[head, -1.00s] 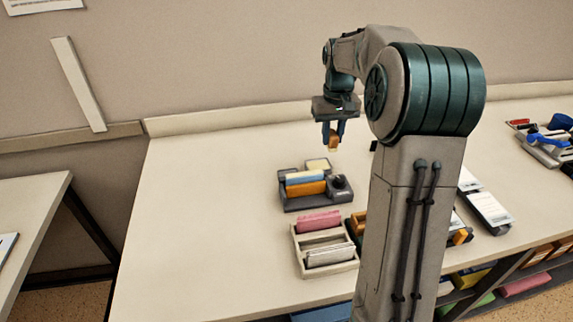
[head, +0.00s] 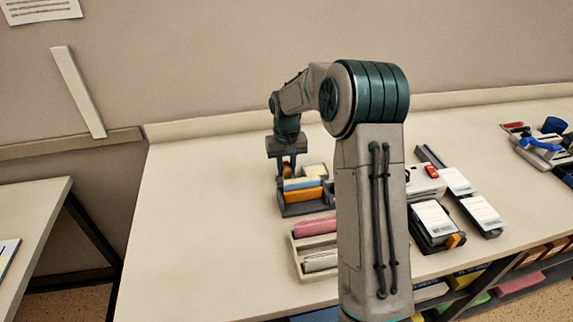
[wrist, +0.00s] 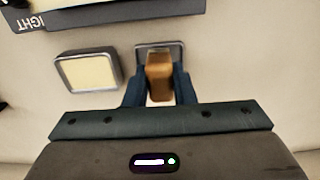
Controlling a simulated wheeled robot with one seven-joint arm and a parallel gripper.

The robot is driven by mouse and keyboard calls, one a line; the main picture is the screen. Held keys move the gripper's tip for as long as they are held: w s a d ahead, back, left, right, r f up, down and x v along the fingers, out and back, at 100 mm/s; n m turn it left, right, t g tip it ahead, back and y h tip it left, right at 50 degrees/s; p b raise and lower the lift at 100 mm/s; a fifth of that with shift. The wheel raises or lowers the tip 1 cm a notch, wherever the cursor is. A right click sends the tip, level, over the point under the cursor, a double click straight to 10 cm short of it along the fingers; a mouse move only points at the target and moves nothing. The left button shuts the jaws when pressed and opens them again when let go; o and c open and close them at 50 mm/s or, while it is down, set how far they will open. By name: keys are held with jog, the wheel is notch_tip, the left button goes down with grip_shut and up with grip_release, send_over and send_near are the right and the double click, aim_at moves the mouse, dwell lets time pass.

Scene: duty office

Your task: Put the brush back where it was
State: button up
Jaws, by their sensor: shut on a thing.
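The brush, a brown wooden-looking block (wrist: 159,72), is between the two fingers of my gripper (wrist: 160,90) in the wrist view. My gripper is shut on it. Just past it is a small square holder with a grey rim (wrist: 173,47); the brush overlaps it in the picture, and I cannot tell whether its lower end is inside or above. In the head view my gripper (head: 287,170) points down at the back left of the dark desk organizer (head: 303,209).
A cream pad in a grey frame (wrist: 87,72) lies left of the holder in the wrist view. The organizer holds blue and orange blocks. A pale tray (head: 297,262) with a pink block (head: 314,226) stands in front. The table's left side is clear.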

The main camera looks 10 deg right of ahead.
aim_at(287, 166)
jog(key=shift+f, duration=0.3)
jog(key=o, duration=0.9)
notch_tip(287, 166, up, 12)
jog(key=s+r+t, duration=0.1)
jog(key=s+r, duration=0.2)
jog(key=s, duration=0.5)
jog(key=s+r+t, duration=0.1)
jog(key=s+r, duration=0.1)
jog(key=s, duration=0.6)
jog(key=shift+t, duration=0.5)
jog(key=s+f, duration=0.1)
jog(key=s, duration=0.4)
jog(key=s+f, duration=0.2)
jog(key=s, duration=0.3)
jog(key=s+f+b, duration=0.1)
jog(key=s, duration=0.5)
jog(key=shift+f, duration=0.25)
